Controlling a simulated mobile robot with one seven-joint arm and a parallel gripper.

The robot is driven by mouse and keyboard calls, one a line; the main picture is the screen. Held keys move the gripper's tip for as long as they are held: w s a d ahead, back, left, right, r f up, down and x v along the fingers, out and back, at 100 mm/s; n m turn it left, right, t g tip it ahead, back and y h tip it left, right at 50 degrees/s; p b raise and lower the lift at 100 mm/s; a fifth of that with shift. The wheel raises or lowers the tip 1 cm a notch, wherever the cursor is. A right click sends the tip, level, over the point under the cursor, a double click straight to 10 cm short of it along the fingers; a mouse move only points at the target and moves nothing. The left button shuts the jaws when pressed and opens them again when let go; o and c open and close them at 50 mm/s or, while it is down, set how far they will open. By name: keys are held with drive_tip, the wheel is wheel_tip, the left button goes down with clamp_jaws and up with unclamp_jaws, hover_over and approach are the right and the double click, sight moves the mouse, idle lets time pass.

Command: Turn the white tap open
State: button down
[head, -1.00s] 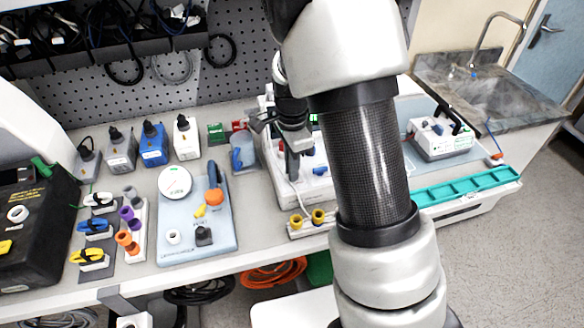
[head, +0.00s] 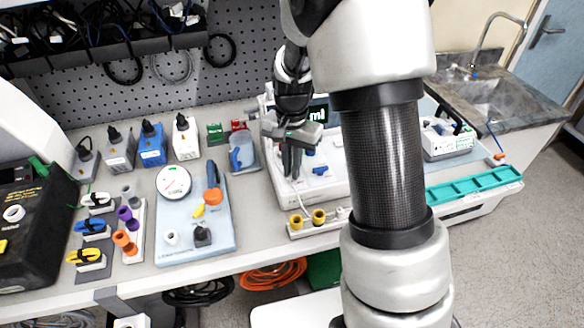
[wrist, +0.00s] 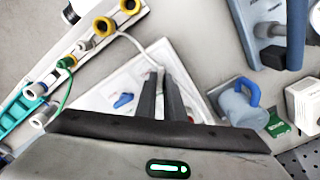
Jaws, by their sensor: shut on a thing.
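A white pump unit (head: 325,190) with a dark screen showing green text stands at the middle of the bench. Its sloping top panel carries blue taps (head: 320,170); one blue tap also shows in the wrist view (wrist: 123,100). My gripper (head: 291,172) points down onto the left part of this panel. In the wrist view the two dark fingers (wrist: 161,76) are close together with a narrow gap, shut on a small part at the panel. I take this part to be the white tap; the fingers hide it, so its handle angle cannot be told.
A white tube runs from the panel past the fingertips to a rail with yellow ports (head: 318,217) in front. A blue-handled jug (head: 242,152) stands close left. A gauge board (head: 218,240) lies further left, a teal tray (head: 475,188) at right.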

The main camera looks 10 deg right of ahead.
drive_tip(key=shift+n, duration=0.3)
drive_tip(key=c, duration=1.9)
unclamp_jaws()
drive_tip(key=shift+o, duration=0.2)
wheel_tip(320, 180, up, 18)
drive_tip(key=p, duration=0.1)
drive_tip(key=shift+f, duration=0.25)
drive_tip(key=shift+s+r, duration=0.1)
